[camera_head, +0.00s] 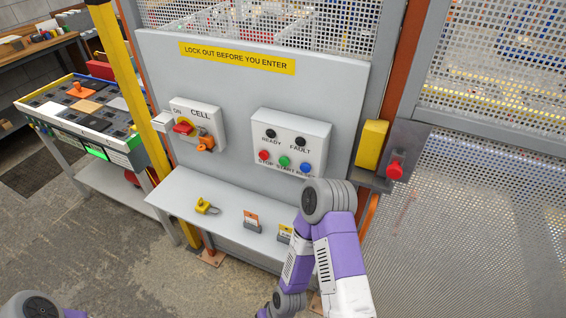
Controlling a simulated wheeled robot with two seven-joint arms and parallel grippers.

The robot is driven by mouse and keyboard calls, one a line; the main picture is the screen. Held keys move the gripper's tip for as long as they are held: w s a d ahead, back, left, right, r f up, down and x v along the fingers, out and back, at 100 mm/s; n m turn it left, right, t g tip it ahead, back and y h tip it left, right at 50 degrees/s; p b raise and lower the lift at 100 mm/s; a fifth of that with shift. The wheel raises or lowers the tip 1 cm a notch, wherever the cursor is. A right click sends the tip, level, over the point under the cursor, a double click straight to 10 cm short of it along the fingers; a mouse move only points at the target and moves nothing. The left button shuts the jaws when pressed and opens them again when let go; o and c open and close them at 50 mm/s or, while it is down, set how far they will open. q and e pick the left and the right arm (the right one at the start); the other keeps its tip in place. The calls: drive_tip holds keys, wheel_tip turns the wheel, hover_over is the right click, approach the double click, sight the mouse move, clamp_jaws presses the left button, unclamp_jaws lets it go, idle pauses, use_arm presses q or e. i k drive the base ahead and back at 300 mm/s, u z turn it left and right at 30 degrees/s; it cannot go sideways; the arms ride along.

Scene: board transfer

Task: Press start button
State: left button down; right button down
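The green start button (284,161) is in the middle of the lower row on a light grey control box (315,143). The word START is printed under it. A red stop button (263,155) is to its left and a blue button (306,167) to its right. The label under the blue button is partly hidden by my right arm. Two dark lamps marked READY (271,133) and FAULT (300,141) sit above. My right arm bends in front of the shelf, below the box, apart from the green button in the picture. Neither gripper is visible.
A CELL switch box (206,117) with a red handle and orange padlock (206,143) is left of the control box. The shelf (180,194) below holds a yellow padlock (207,206) and two tags (251,221). A red button (395,170) is on the right post.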

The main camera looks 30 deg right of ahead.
sight(284, 161)
drive_tip(key=k, duration=0.5)
drive_tip(key=u, duration=1.4)
drive_tip(key=i, duration=1.1)
drive_tip(key=z, duration=2.1)
